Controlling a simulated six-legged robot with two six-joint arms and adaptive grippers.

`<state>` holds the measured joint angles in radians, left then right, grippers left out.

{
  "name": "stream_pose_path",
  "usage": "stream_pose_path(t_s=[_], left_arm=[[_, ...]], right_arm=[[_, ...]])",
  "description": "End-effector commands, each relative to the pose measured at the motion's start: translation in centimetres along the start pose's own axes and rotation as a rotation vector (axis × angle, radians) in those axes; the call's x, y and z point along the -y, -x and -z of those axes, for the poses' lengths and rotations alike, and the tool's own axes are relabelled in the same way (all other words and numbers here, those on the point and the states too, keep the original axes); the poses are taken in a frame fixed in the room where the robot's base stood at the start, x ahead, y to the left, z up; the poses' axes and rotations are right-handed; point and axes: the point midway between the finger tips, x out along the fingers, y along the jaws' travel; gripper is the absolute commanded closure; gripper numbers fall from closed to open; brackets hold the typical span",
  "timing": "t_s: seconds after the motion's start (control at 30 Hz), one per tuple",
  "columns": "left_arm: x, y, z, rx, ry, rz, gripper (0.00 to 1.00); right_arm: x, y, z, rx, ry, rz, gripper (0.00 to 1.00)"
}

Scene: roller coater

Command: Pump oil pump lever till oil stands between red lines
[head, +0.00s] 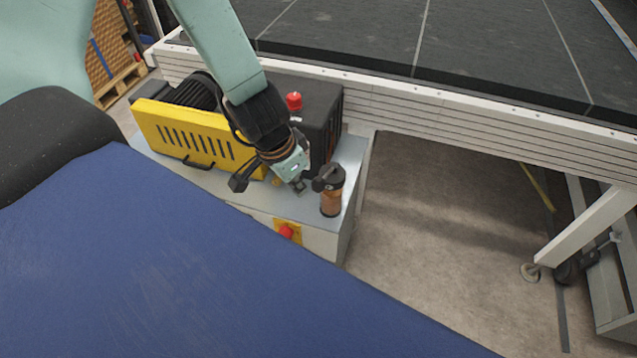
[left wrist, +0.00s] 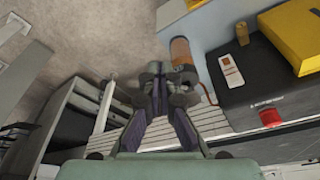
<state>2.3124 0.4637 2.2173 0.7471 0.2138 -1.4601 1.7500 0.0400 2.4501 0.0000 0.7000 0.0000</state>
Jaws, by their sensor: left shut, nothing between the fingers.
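The oil pump has an upright clear reservoir with amber oil (head: 331,203) and a black top (head: 329,177). It stands on the right end of the grey machine base. The reservoir also shows in the left wrist view (left wrist: 181,50), just beyond my fingers. My left gripper (head: 299,187) is shut and empty, close beside the pump's left side in the head view. In the left wrist view its fingertips (left wrist: 165,84) overlap the pump's dark parts, so I cannot tell whether they touch. The lever is not clear, and the red lines are too small to make out. My right gripper is not in view.
A yellow slotted cover (head: 185,135) and a black housing with a red button (head: 294,101) stand behind my left gripper. A red knob on a yellow plate (head: 286,231) is on the base's front. The large conveyor frame (head: 480,119) runs behind. Bare floor (head: 430,230) lies right.

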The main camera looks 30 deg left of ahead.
Motion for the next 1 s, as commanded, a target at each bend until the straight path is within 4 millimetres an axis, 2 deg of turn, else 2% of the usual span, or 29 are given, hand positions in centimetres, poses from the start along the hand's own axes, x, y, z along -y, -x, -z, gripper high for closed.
stream_pose_path(t_s=[0.8,1.0], left_arm=[[0.0,6.8,0.0,-0.006,0.004,0.001,1.00],[-0.1,7.7,-0.2,-0.002,0.001,-0.002,1.00]], right_arm=[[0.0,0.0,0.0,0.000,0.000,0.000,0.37],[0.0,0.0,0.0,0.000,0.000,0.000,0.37]])
